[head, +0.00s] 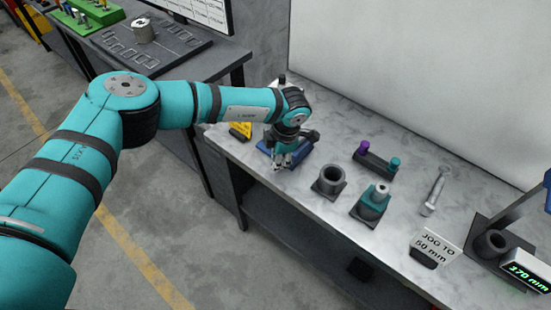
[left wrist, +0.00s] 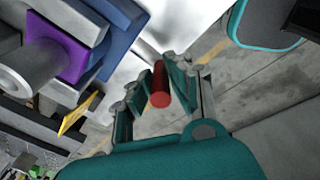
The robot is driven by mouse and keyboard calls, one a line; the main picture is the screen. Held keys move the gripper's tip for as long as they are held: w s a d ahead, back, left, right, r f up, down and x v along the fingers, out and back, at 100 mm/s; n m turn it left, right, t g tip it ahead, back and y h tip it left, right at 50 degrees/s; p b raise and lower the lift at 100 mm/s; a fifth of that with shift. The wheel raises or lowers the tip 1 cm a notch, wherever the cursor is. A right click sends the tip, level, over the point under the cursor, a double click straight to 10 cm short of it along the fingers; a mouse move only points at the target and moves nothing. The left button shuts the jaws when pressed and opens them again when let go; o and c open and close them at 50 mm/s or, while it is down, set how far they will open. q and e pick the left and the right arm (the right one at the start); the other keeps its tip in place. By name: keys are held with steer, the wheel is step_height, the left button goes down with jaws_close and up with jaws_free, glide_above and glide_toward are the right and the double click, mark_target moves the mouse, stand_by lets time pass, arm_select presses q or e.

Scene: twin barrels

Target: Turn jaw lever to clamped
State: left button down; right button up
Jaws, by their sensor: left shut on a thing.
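A red cylindrical handle (left wrist: 160,92) of the jaw lever shows in the left wrist view between the two fingers of my left gripper (left wrist: 163,75), which is shut on it. The lever's arm cannot be made out. A blue fixture (head: 301,151) sits at the bench's left end in the head view, mostly hidden under my left wrist. My left gripper (head: 281,164) points down at its front side. In the left wrist view, blue and grey blocks (left wrist: 122,42) with a purple part (left wrist: 84,50) and a grey cylinder lie to the left. My right gripper is not in view.
On the bench (head: 240,157), right of the fixture, stand a dark cup (head: 330,179), a teal-and-grey piece (head: 371,201), a holder with purple and teal knobs (head: 376,163), a wrench (head: 434,191) and a sign (head: 435,246). A yellow sign (head: 240,130) is left of the wrist.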

arm_select(q)
steer(key=y+b, duration=0.1)
steer(key=b, duration=0.1)
steer(key=d+t+y+b, duration=0.1)
steer(key=b, duration=0.1)
steer(key=s+f+t+y+b, duration=0.1)
steer(key=b, duration=0.1)
steer(key=shift+d+f, duration=0.1)
steer(key=shift+d, duration=0.2)
steer(key=shift+s+d+t+y+b, duration=0.2)
steer(key=shift+t+y+b, duration=0.3)
steer(key=shift+b, duration=0.45)
steer(key=c, duration=1.2)
jaws_free()
steer(key=shift+c, duration=0.2)
steer(key=shift+s+r, duration=0.1)
steer(key=shift+r, duration=0.15)
steer(key=v, duration=1.2)
steer(key=shift+d+f, duration=0.1)
steer(key=shift+c, duration=0.4)
